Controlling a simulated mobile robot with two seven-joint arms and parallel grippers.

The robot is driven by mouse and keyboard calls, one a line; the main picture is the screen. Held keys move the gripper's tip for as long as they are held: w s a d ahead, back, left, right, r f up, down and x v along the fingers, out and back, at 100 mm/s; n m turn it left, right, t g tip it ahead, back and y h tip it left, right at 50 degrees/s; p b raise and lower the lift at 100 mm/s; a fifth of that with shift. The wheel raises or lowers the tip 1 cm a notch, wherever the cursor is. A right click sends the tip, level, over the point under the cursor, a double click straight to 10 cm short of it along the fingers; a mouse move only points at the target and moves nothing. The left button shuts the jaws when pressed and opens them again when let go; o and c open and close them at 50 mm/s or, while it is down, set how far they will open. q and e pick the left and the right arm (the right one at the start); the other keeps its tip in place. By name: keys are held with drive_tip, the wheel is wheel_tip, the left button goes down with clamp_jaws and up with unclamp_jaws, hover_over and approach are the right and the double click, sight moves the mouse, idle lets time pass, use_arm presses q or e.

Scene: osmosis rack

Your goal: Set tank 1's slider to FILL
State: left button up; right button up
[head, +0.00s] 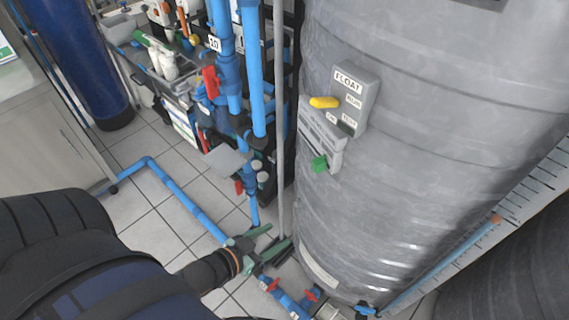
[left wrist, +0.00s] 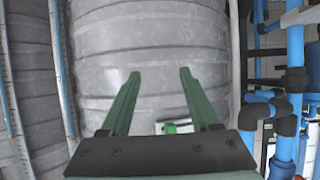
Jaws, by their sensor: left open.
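Tank 1's likely slider is a grey panel (head: 322,135) on the front of the large grey ribbed tank (head: 420,190), with a green knob (head: 319,163) at its lower edge. Its lettering is too small to read. The green knob also shows in the left wrist view (left wrist: 170,127), low between the fingers. My left gripper (head: 279,237) has green fingers and is open and empty. In the head view it appears below and left of the knob, apart from it. In the left wrist view its fingers (left wrist: 159,74) point toward the tank wall. My right gripper is out of view.
A grey FLOAT box (head: 352,98) with a yellow lever (head: 324,102) sits just above the slider panel. Blue pipes (head: 256,85) with red valve handles (head: 210,82) stand left of the tank. A blue pipe (head: 180,195) runs along the tiled floor.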

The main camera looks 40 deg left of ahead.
use_arm(q)
drive_tip(key=s+d+f+g, duration=0.2)
drive_tip(key=s+d+f, duration=0.1)
drive_tip(key=d, duration=0.3)
drive_tip(key=shift+s+d+f+g, duration=0.2)
drive_tip(key=shift+s+f+g, duration=0.2)
drive_tip(key=shift+f, duration=0.1)
